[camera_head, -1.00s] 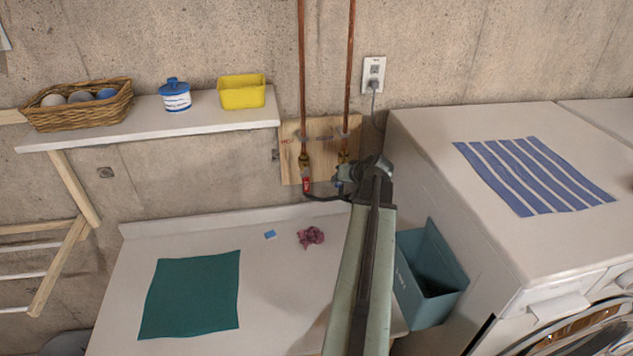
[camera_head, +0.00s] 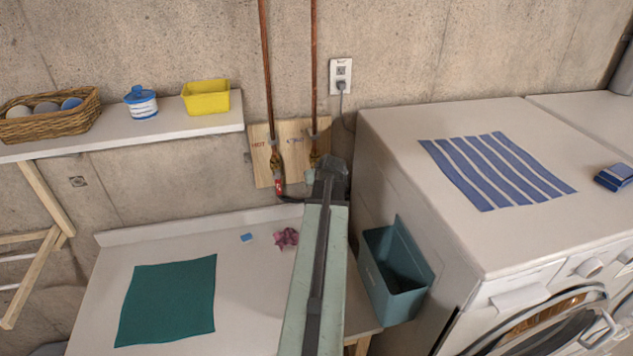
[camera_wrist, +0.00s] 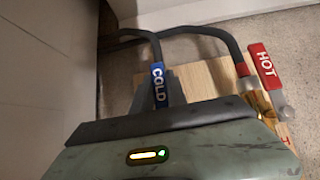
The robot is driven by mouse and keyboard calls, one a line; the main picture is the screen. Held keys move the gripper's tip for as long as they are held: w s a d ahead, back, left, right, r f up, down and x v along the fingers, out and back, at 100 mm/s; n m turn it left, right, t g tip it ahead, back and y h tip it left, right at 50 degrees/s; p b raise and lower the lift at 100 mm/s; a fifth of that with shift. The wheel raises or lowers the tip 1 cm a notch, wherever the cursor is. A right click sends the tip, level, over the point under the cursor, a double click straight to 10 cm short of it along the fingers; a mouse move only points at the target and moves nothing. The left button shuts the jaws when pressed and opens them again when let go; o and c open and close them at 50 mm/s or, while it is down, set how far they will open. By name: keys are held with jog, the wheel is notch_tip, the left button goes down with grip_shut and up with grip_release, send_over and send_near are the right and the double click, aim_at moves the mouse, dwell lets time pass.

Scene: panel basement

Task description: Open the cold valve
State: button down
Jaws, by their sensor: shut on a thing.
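The cold valve has a blue handle marked COLD (camera_wrist: 159,85), seen beyond the gripper body in the wrist view. My gripper (camera_wrist: 152,98) is shut on this blue handle; its fingertips are mostly hidden behind its own body. In the head view my gripper (camera_head: 328,175) is at the lower end of the right copper pipe (camera_head: 314,70) and hides the cold handle. The hot valve's red handle (camera_head: 279,187) hangs below the left pipe. It also shows in the wrist view, marked HOT (camera_wrist: 264,66), apart from my gripper.
A wooden board (camera_head: 262,165) backs the valves. A dark hose (camera_wrist: 205,36) runs behind them. The washing machine (camera_head: 385,150) stands close on the right, with a teal bin (camera_head: 395,270) beside it. The shelf (camera_head: 170,135) is left; a white counter (camera_head: 250,290) lies below.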

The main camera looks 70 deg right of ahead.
jog(key=shift+a, duration=0.1)
jog(key=c, duration=1.3)
grip_release()
jog(key=shift+s, duration=0.1)
jog(key=p+v, duration=0.5)
jog(key=v, duration=0.2)
jog(key=shift+s+a+r, duration=0.15)
jog(key=shift+s+r, duration=0.05)
jog(key=shift+r, duration=0.05)
